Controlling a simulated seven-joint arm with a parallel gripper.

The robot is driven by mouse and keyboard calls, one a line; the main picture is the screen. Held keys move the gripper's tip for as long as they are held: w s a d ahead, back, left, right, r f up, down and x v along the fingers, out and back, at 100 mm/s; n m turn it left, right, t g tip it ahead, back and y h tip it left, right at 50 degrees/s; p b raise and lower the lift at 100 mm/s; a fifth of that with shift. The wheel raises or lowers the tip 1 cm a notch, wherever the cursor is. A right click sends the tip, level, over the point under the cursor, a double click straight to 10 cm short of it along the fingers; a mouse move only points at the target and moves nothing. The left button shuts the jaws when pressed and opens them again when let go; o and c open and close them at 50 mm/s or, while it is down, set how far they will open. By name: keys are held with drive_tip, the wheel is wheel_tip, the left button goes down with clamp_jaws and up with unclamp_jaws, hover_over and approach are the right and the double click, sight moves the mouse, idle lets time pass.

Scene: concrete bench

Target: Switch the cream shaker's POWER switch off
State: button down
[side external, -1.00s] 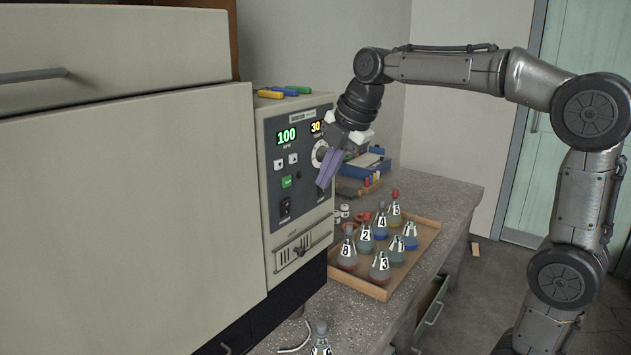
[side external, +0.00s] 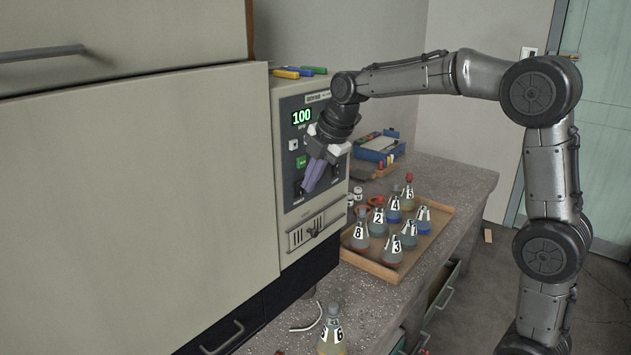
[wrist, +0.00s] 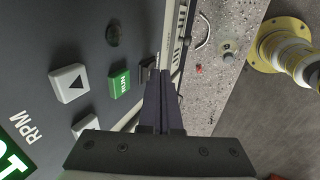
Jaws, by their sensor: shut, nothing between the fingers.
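The cream shaker (side external: 290,92) stands against the wall, with a dark control panel and a lit green "100" display. A dark rocker switch (side external: 299,188) shows low on the panel's left side; its label is too small to read, and I cannot tell its position. My gripper (side external: 308,191) is shut and empty, its purple fingers pointing down and left at the lower panel beside that switch. Contact cannot be told. In the wrist view the shut fingers (wrist: 163,75) reach past the green RUN button (wrist: 120,82) and partly cover a dark switch (wrist: 147,73).
A wooden tray (side external: 440,228) of numbered flasks stands right of the shaker. A blue box (side external: 377,148) is behind it. A loose flask (side external: 332,335) stands at the front. A large cream cabinet (side external: 140,190) fills the left. Pens (side external: 300,72) lie on the shaker.

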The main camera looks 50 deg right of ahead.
drive_tip(key=shift+w+r, duration=0.1)
drive_tip(key=shift+w, duration=0.25)
drive_tip(key=shift+s, duration=0.1)
drive_tip(key=shift+r, duration=0.8)
drive_tip(key=shift+s, duration=0.1)
